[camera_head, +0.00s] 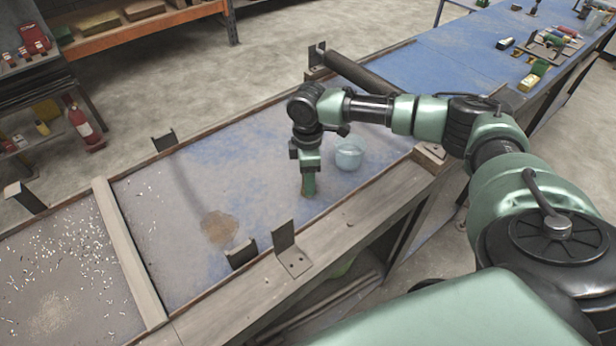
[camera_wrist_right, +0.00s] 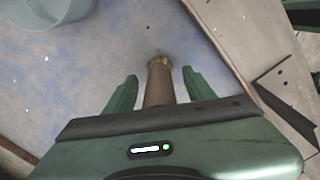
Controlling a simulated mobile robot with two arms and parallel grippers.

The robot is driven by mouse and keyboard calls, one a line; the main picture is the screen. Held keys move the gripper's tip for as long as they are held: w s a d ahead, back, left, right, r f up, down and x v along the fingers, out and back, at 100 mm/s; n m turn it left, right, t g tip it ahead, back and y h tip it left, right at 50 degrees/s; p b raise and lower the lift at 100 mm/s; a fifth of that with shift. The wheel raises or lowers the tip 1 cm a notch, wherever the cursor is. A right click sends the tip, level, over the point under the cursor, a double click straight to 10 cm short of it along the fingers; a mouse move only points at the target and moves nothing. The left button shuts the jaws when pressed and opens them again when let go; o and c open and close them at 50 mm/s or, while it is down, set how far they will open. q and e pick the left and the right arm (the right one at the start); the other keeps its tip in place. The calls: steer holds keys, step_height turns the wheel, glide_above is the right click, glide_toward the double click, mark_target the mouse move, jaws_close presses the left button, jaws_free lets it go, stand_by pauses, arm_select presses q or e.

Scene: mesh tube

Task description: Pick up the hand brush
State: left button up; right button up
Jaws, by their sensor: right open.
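A brown, rounded handle (camera_wrist_right: 158,88), which looks like the hand brush, stands between the fingers of my right gripper (camera_wrist_right: 160,76) in the right wrist view. The fingers are open, one on each side, with a gap to the handle on both sides. In the head view my right gripper (camera_head: 309,186) points down at the blue worn bench top. It hides most of the brush there, and I cannot make out its bristles. My left gripper is not in view.
A pale blue translucent bucket (camera_head: 349,153) stands close right of my right gripper. A dark roller (camera_head: 360,74) lies across the bench behind. Metal brackets (camera_head: 290,250) rise on the front edge. A wooden divider (camera_head: 128,250) and white scraps lie left.

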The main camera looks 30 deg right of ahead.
steer(key=shift+f, duration=0.2)
jaws_close()
steer(key=shift+r, duration=0.1)
